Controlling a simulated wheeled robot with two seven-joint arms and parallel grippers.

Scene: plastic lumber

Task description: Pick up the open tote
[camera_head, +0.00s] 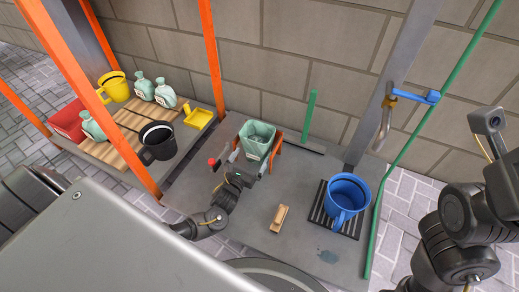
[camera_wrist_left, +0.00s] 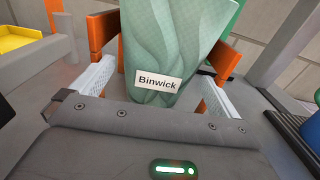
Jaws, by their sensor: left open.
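The open tote (camera_head: 256,139) is a pale green bag with an open top, standing upright in an orange stand (camera_head: 278,139) in the middle of the grey bench. In the left wrist view the tote (camera_wrist_left: 176,50) is straight ahead and bears a white "Binwick" label (camera_wrist_left: 158,84). My left gripper (camera_head: 244,160) is at the tote's near side, open. In the wrist view its two white finger pads (camera_wrist_left: 157,92) lie on either side of the tote's lower part; whether they touch it I cannot tell. My right gripper is not in view.
A blue mug-like bucket (camera_head: 347,196) stands on a dark slatted mat, right. A small wooden block (camera_head: 279,218) lies in front. At left, a wooden pallet (camera_head: 117,158) holds pale green bottles (camera_head: 165,92); a black bucket (camera_head: 158,140) and yellow scoop (camera_head: 198,117) are nearby. Orange posts (camera_head: 212,60) rise there.

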